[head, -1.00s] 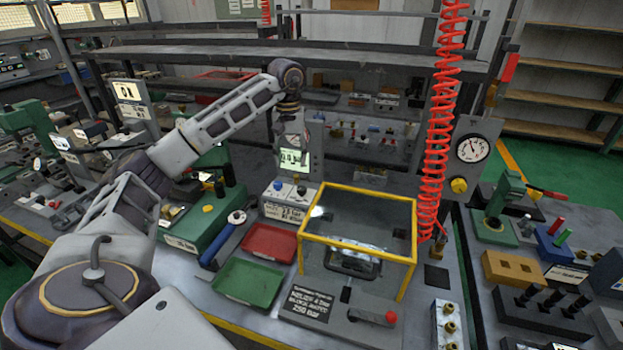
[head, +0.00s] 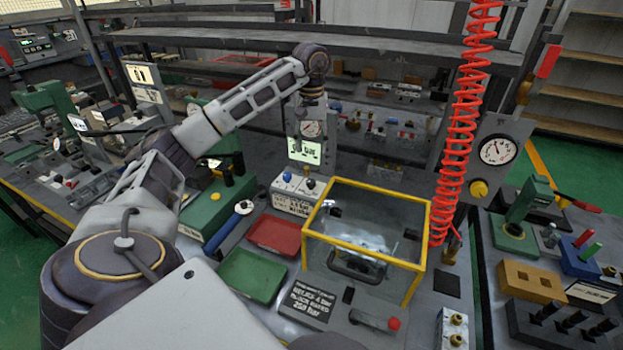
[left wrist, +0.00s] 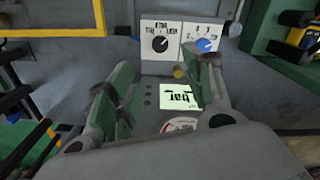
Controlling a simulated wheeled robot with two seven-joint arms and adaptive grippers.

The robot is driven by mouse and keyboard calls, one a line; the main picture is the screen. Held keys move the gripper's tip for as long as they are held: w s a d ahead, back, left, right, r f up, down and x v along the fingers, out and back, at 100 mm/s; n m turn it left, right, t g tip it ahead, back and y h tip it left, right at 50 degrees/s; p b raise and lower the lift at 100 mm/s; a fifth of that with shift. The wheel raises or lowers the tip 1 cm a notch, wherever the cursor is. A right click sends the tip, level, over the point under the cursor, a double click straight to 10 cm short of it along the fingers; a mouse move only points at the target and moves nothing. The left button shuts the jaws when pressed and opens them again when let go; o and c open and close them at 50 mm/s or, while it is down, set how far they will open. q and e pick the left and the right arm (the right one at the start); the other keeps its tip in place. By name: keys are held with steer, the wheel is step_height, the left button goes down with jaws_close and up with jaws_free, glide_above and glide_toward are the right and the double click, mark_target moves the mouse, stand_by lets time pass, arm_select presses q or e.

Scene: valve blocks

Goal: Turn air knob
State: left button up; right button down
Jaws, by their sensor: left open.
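A grey panel with a lit screen (head: 304,150) and a small round gauge (head: 312,129) stands behind the bench. A box below it carries a blue knob (head: 287,176) and a black knob (head: 311,183). I cannot tell which is the air knob. My left gripper (head: 312,112) hangs in front of the panel. Its fingers (left wrist: 166,76) are open and empty, apart from the knobs. My right gripper is out of view.
A yellow-framed clear case (head: 428,232) stands right of the knob box. Red (head: 275,250) and green (head: 236,287) trays lie in front. A red coiled hose (head: 465,120) hangs near a large gauge (head: 497,150) with a yellow knob (head: 479,189) below.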

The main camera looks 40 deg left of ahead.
mark_target(311, 181)
arm_select(q)
steer(key=shift+f, duration=6.8)
steer(key=c, duration=1.1)
